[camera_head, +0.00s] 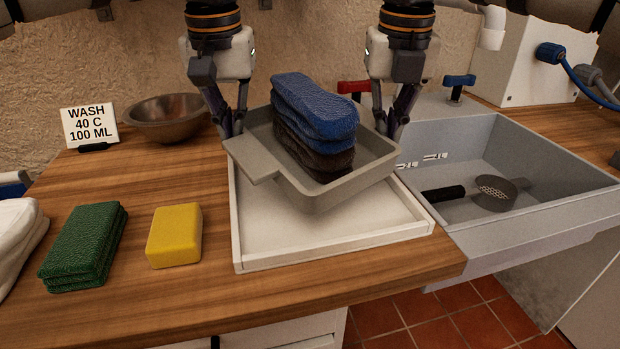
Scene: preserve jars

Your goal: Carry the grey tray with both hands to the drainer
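The grey tray (345,192) is over a white, low-walled tray (335,258), which looks like the drainer. The grey tray is turned and looks tilted, and its near corner seems raised off the white floor. A stack of folded cloths, blue (315,103) over dark brown (318,160), stands in it. My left gripper (230,130) is at the grey tray's left rim and my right gripper (391,132) at its right rim. Both appear closed on the rim, though their fingertips are partly hidden. Any contact between the two trays is hard to see.
A grey sink (540,205) with a black-handled strainer (495,192) is at right. A yellow sponge (175,236), green folded cloth (85,247), brown bowl (168,120) and wash sign (90,125) are at left. Bare wooden counter (200,300) lies in front.

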